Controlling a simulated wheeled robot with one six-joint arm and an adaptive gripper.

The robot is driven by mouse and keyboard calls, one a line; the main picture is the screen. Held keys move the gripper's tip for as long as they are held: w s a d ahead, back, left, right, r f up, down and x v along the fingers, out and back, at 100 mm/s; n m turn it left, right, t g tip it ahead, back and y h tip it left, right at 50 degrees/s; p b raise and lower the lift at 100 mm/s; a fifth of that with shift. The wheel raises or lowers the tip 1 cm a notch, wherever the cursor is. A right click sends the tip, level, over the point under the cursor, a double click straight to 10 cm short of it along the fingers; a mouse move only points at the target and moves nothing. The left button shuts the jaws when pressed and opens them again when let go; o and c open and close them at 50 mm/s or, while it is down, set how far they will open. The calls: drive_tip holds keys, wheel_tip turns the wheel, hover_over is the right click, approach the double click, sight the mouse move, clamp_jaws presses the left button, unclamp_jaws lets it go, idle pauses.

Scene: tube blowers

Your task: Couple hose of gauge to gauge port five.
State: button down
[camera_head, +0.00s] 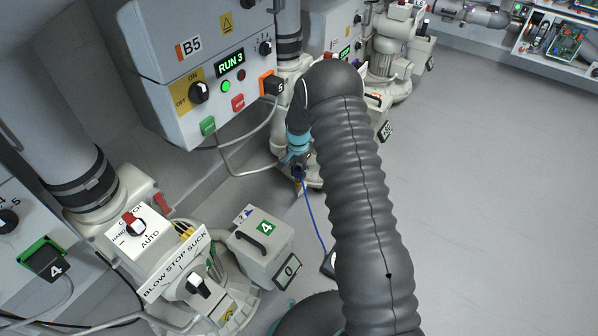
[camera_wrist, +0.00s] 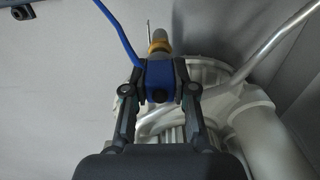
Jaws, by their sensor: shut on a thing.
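My gripper (camera_head: 298,163) is shut on the blue hose end (camera_wrist: 160,75), seen between both fingers in the wrist view. The thin blue hose (camera_head: 313,215) runs down from it to a dark box (camera_head: 328,263), likely the gauge, partly hidden by my arm. In the wrist view the hose (camera_wrist: 118,32) leaves to the upper left. A brass-coloured piece (camera_wrist: 158,46) with a grey tip lies in line just beyond the blue end. I cannot tell whether it is the port or part of the hose end, nor whether they are joined. Blower five's pale casing (camera_wrist: 205,70) is close behind.
Control box B5 (camera_head: 190,60) reads RUN 3, with a plug marked 5 (camera_head: 271,84) at its side. Blower four (camera_head: 170,255) and a box marked 4 (camera_head: 258,243) stand at lower left. A pale pipe (camera_wrist: 280,35) rises right of the blower. The floor (camera_head: 480,200) at right is clear.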

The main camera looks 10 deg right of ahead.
drive_tip(key=shift+f+b, duration=0.4)
drive_tip(key=shift+f, duration=0.25)
idle(0.3)
drive_tip(key=c, duration=0.9)
unclamp_jaws()
drive_tip(key=shift+o, duration=0.2)
wheel_tip(320, 180, up, 12)
drive_tip(key=shift+r, duration=0.1)
